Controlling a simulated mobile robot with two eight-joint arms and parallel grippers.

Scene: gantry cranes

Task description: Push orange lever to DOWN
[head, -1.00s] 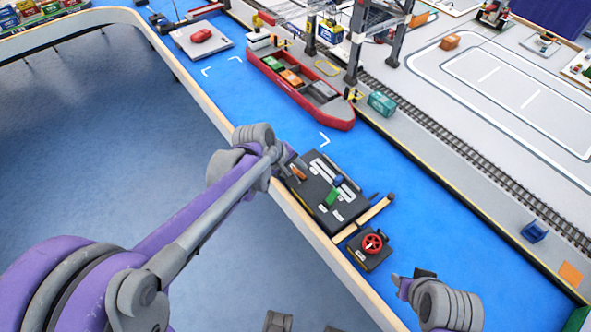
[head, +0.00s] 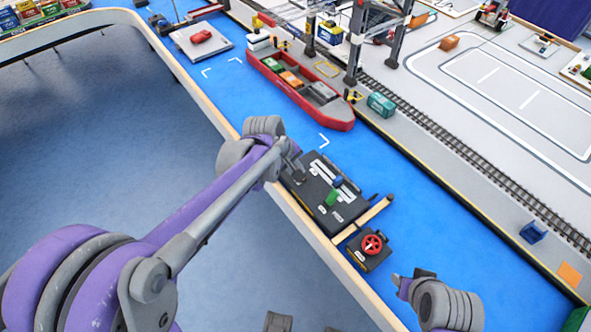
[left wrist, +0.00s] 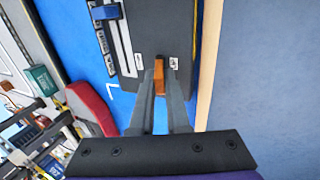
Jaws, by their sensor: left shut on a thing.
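The orange lever (left wrist: 159,64) stands on the black control panel (head: 311,208), near the panel's edge in the left wrist view. My left gripper (left wrist: 159,84) is shut on the lever, one finger on each side of it. In the head view my left gripper (head: 294,168) is at the panel's far left corner and hides the orange lever. Small white labels (left wrist: 174,63) lie beside the lever; their words are too small to read. My right gripper (head: 413,279) is at the lower right, away from the panel; its jaws do not show clearly.
A blue lever (head: 337,181) and a green lever (head: 331,198) stand on the same panel. A black box with a red wheel (head: 373,243) is close by. A wooden rail (head: 275,194) edges the blue water surface. A red ship (head: 300,88) lies beyond the panel.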

